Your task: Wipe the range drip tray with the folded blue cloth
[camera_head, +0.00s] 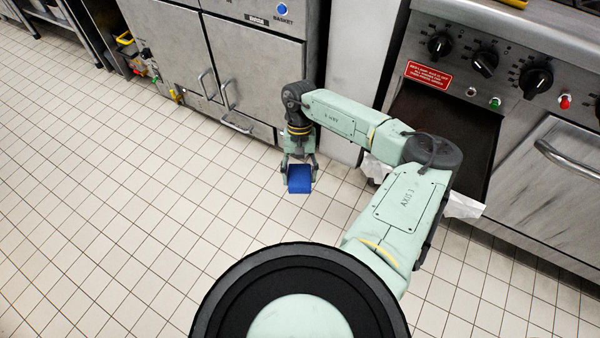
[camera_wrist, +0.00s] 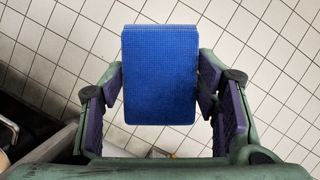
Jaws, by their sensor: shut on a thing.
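The folded blue cloth (camera_head: 299,184) is a small flat rectangle held in my gripper (camera_head: 300,176). In the wrist view the cloth (camera_wrist: 160,72) sits between the two fingers of my gripper (camera_wrist: 161,95), which are shut on its sides. The range drip tray (camera_head: 444,115) appears as a dark, flat surface below the range's knobs, right of my gripper. My arm hides part of it. The cloth is apart from the tray, in front of the steel cabinets.
The range front (camera_head: 500,60) has several black knobs, and an oven door handle (camera_head: 570,165) stands right of the tray. Crumpled white sheets (camera_head: 463,206) show at the tray's lower edge. Steel cabinets (camera_head: 165,50) stand at the back left. The tiled floor (camera_head: 120,200) at left is clear.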

